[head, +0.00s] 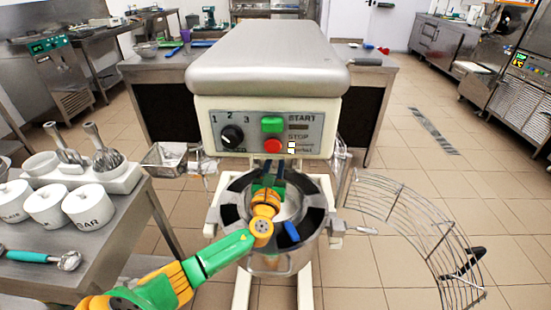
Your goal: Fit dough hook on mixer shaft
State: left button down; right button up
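The mixer (267,75) stands in the middle of the head view, with its head over a metal bowl (281,263). My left arm comes in from the lower left, and my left gripper (268,182) is above the bowl's opening, just under the mixer head. Its fingers are dark and small here, so I cannot tell whether they are open or shut. The mixer shaft and the dough hook cannot be made out; the gripper and wrist cover that area. A small blue piece (290,231) shows at the bowl's near side. My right gripper is out of view.
The wire guard (420,225) is swung out to the right, with a black handle. A steel table (95,225) at left holds white canisters (46,207), whisks (64,150) and a teal-handled scoop (40,257). A counter stands behind the mixer.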

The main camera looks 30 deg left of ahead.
pick_arm(q)
jog(key=n+g+y, duration=0.2)
jog(key=y, duration=0.1)
jog(key=shift+w+d+f+b, duration=0.1)
jog(key=shift+d+b, duration=0.15)
jog(key=shift+b, duration=0.1)
jog(key=n+g+y+b, duration=0.1)
jog(key=n+y, duration=0.1)
jog(key=shift+a+g+y+b, duration=0.1)
jog(key=shift+g+y+b, duration=0.2)
jog(key=shift+g+b, duration=0.1)
jog(key=c, duration=1.1)
grip_release()
jog(key=shift+g, duration=0.3)
jog(key=o, duration=0.5)
jog(key=shift+a, duration=0.1)
jog(key=v, duration=0.7)
